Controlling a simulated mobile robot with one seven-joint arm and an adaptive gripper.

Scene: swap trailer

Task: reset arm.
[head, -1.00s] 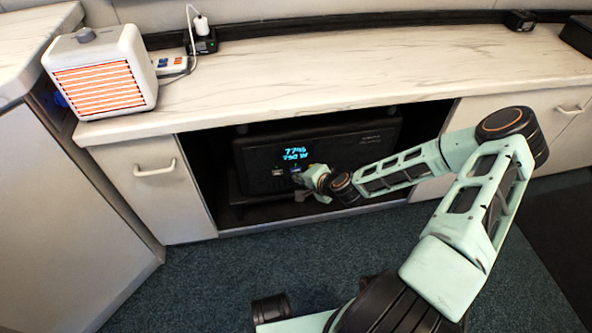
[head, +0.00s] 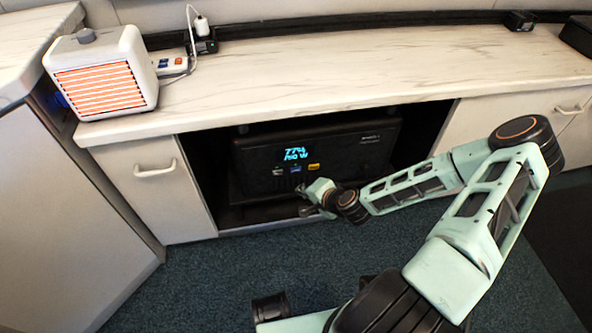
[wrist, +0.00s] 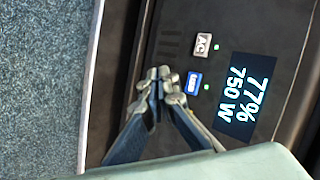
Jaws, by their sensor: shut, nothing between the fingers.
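My arm reaches from the right toward the open cabinet bay. My gripper (head: 303,201) is at the bay's front lower edge, and it is shut and empty. It also shows in the wrist view (wrist: 165,76), with its fingertips together, overlapping the view of the panel near a blue button (wrist: 194,83). The black power station (head: 350,150) sits in the bay, apart from the gripper as far as I can see. Its lit blue display (wrist: 244,97) reads 77% and 750 W in the wrist view. A pale AC button (wrist: 203,45) is beside the blue one, each with a green light.
The marble-look counter (head: 330,70) overhangs the bay. A white heater (head: 100,75) with glowing orange bars stands on it at the left, near a power strip (head: 170,64). A cabinet door (head: 150,195) flanks the bay. Dark carpet (head: 230,285) is clear in front.

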